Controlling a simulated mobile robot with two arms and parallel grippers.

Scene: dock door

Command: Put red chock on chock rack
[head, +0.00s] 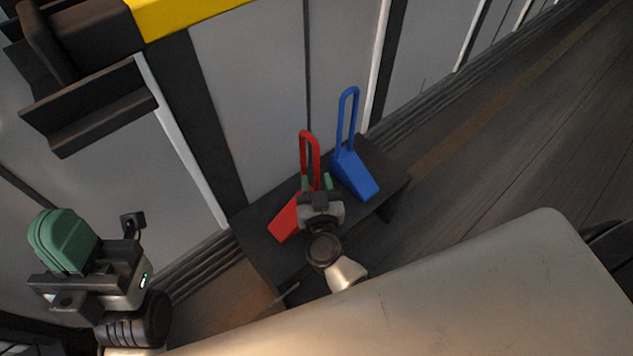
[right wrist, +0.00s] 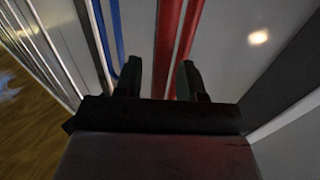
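The red chock (head: 287,220) is a wedge with a tall looped handle. It rests on a dark low bench (head: 262,246) against the wall. My right gripper (head: 316,182) is at the lower part of its handle and hides some of the chock. In the right wrist view, the fingers (right wrist: 160,82) are apart, with red handle bars (right wrist: 168,45) between and behind the right finger; contact cannot be told. My left gripper (head: 62,238) is at the lower left, away from the chocks; its finger gap is not visible. I cannot tell which dark fixture is the chock rack.
A blue chock (head: 355,175) stands on the same bench, just right of the red one. A dark angled ledge (head: 90,108) juts out at the upper left, below a yellow beam (head: 180,12). A pale rounded surface fills the lower right. Open floor (head: 520,130) lies right.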

